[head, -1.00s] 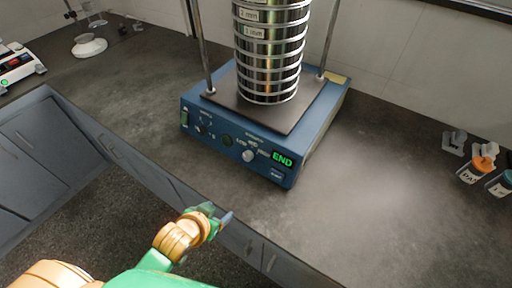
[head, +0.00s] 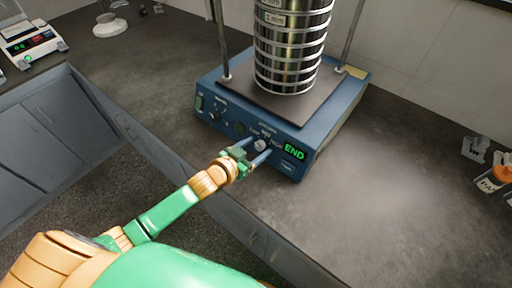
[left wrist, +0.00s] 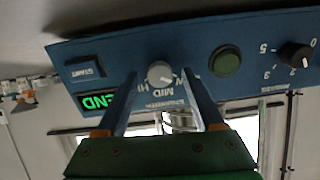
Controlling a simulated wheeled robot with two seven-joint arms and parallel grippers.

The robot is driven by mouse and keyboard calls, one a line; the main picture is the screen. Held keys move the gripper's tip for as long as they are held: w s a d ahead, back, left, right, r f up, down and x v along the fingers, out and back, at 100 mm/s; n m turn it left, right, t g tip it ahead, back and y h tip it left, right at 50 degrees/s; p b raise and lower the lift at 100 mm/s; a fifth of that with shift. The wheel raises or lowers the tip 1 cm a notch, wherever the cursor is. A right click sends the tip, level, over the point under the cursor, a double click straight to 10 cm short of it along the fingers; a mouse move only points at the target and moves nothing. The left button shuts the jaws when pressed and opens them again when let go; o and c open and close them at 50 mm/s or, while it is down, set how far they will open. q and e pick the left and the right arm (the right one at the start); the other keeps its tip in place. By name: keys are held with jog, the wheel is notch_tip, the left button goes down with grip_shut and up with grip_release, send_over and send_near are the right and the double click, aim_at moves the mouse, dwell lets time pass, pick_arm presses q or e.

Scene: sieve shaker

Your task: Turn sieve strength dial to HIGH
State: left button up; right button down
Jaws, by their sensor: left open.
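The blue sieve shaker (head: 318,138) stands on the grey counter with a stack of metal sieves (head: 290,50) on it. Its strength dial (head: 261,144) is a light grey knob on the front panel, also in the left wrist view (left wrist: 159,73), where the panel is upside down. MID and part of another label show beside it; I cannot tell where the dial points. My left gripper (head: 256,150) is open in front of the panel. In the left wrist view its fingertips (left wrist: 159,78) lie on either side of the dial; contact cannot be told. My right gripper is not in view.
A green display (head: 294,152) reads END beside the dial. A green round button (left wrist: 225,61) and a black knob (left wrist: 295,56) are on the same panel. A balance (head: 28,42) stands far left and orange-lidded jars (head: 500,174) far right.

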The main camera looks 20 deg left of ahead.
pick_arm(q)
jog(key=shift+w+f, duration=0.1)
jog(key=shift+w, duration=0.05)
grip_shut()
jog(key=shift+m, duration=0.3)
jog(key=m+p, duration=0.1)
jog(key=m, duration=0.2)
jog(key=shift+m, duration=0.4)
jog(key=m, duration=0.6)
jog(key=shift+d+f+p, duration=0.1)
jog(key=shift+p, duration=0.25)
jog(key=m, duration=0.6)
jog(key=shift+m+t, duration=0.4)
jog(key=m, duration=0.7)
jog(key=shift+h, duration=0.3)
